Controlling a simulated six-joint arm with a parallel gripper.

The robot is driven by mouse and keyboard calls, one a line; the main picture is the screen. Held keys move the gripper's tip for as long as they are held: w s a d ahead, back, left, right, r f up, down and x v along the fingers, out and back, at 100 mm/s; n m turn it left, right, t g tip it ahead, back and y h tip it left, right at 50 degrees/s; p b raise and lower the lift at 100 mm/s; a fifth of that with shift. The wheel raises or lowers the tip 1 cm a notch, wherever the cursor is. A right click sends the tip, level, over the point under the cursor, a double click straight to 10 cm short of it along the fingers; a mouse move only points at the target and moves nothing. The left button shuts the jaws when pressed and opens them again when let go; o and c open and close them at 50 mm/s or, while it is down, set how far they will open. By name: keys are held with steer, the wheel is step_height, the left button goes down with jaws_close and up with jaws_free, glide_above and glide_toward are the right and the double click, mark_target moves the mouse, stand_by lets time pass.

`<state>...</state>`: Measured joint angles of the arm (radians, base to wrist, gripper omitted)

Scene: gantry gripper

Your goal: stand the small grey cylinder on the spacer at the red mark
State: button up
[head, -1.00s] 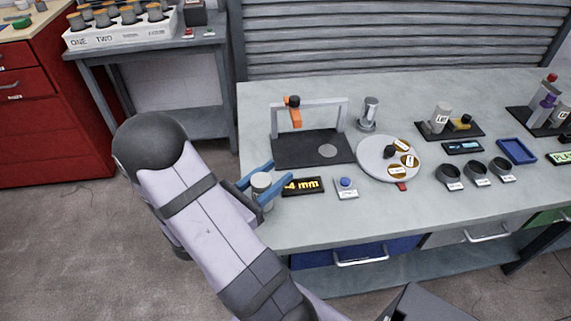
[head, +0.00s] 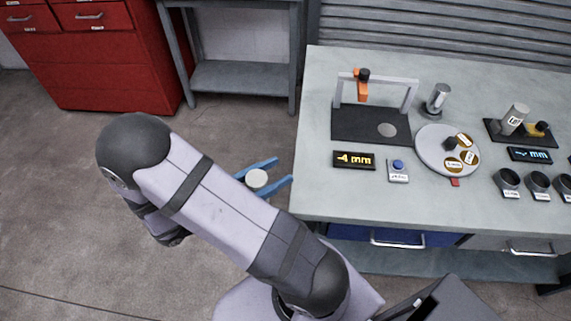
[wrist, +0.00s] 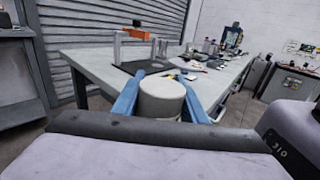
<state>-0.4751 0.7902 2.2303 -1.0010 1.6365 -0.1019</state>
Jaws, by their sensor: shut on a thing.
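My gripper (head: 278,171) is shut on a small grey cylinder (head: 257,179) with a pale flat top. In the head view they appear over the floor, just left of the bench. In the wrist view the cylinder (wrist: 162,98) looks about upright between the blue fingers. A round pale turntable (head: 431,143) on the bench carries several labelled tan spacers; the nearest one (head: 453,164) lies by the red mark (head: 455,182) at its front rim. The labels are too small to read surely.
A grey arch with an orange part (head: 362,88) stands on a black plate (head: 350,124) behind the display (head: 354,160). A button box (head: 398,171), a metal cylinder on a base (head: 437,100) and several dark cups (head: 507,181) stand around the turntable. The bench's front left corner is clear.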

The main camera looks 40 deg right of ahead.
steer(key=shift+a, duration=0.4)
